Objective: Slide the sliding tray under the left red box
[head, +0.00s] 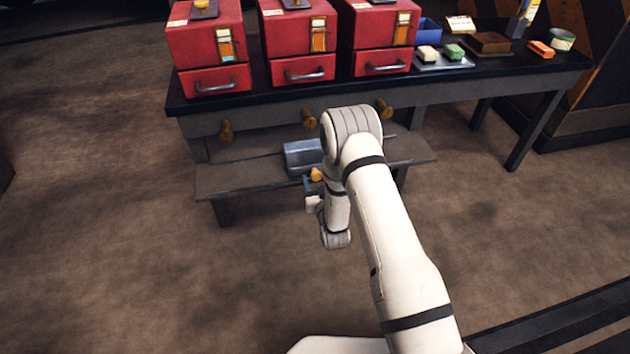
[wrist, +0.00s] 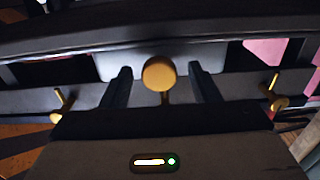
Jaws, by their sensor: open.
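The grey-blue metal sliding tray (head: 302,157) shows under the table, over the low shelf, partly hidden by my arm. It sits right of the left red box (head: 207,45), roughly below the middle red box (head: 297,35). A round yellow knob (head: 316,174) is at the tray's front. My gripper (head: 310,186) is at this knob. In the wrist view my gripper (wrist: 159,72) is open, with one finger on each side of the knob (wrist: 159,74) and a gap on both sides. The tray's pale face (wrist: 105,64) shows behind.
The right red box (head: 382,40) stands on the dark table (head: 540,70). Brass pegs, one at the left (head: 225,131), line the table's front. The low shelf (head: 240,180) is bare left of the tray. Bars and small items lie at the table's right.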

